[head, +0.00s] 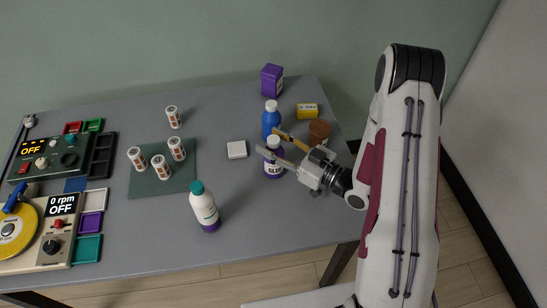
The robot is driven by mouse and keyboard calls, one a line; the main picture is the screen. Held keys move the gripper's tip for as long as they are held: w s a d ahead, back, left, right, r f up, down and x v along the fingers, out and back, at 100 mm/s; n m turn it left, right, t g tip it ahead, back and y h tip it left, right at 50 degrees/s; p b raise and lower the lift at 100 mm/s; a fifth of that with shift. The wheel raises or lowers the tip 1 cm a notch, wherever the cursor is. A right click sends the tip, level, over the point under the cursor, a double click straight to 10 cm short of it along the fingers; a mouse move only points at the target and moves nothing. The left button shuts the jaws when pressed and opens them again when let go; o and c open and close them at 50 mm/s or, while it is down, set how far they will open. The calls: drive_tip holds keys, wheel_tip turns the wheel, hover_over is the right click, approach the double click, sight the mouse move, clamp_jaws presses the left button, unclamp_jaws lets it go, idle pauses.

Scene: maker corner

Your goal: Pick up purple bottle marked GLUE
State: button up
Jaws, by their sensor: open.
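The purple bottle marked GLUE (274,170) stands upright on the right part of the table, with a white cap and a pale label. My gripper (277,144) is open at the bottle's upper part. One finger shows on the far side and one on the near side, in front of the bottle just below the cap. Whether the fingers touch the bottle cannot be told. The near finger hides a little of the bottle's shoulder.
A blue bottle (270,118) stands close behind the glue. A brown jar (319,131), yellow box (307,111) and purple box (271,80) are nearby. A white bottle with teal cap (204,206) stands front left. A white block (237,149) lies left. The table (255,215) is clear in front.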

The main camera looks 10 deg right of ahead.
clamp_jaws()
drive_tip(key=shift+r, duration=0.1)
idle(0.4)
drive_tip(key=shift+r, duration=4.9)
